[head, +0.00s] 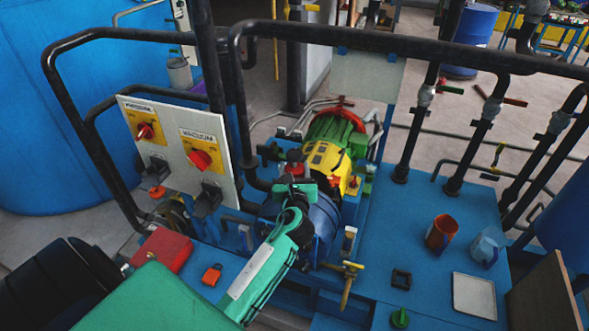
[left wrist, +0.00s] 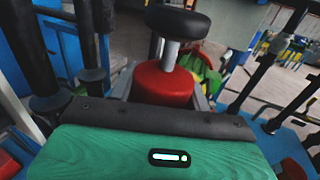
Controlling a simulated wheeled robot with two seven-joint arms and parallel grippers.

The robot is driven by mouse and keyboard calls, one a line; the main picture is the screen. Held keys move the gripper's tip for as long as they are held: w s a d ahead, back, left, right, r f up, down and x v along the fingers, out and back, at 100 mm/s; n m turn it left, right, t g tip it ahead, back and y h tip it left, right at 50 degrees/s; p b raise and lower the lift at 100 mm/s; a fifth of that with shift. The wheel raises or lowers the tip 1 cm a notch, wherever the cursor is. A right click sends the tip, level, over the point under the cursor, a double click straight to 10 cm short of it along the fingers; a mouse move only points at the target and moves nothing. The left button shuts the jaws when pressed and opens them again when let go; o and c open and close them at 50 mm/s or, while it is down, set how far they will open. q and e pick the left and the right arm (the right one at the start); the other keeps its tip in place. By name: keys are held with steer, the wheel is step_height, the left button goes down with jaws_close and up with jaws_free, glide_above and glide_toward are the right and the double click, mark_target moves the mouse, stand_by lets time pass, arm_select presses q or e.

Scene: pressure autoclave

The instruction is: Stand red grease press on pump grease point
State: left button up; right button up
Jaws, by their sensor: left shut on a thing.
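The red grease press (head: 294,169) has a dark round knob on top and shows small in the head view, above the blue pump body (head: 323,218). In the left wrist view the press (left wrist: 163,84) is a red cylinder with a grey stem and black knob, just past my gripper's dark edge. My left gripper (head: 297,181) is shut on the press, which looks roughly upright. The pump's yellow coupling part (head: 328,160) and green motor (head: 337,130) lie just behind. The grease point is hidden or too small to make out, so contact with it cannot be told. My right gripper is not in view.
A panel (head: 180,112) with two red switches and black pipe rails stand left of the pump. A red box (head: 164,248) and an orange item (head: 212,275) lie in front. The blue deck at right holds an orange cup (head: 441,234) and a pale tray (head: 474,296).

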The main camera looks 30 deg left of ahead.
arm_select(q)
steer(key=shift+f, duration=0.3)
steer(key=o, duration=1.4)
steer(key=b+v, duration=0.3)
steer(key=v, duration=1.1)
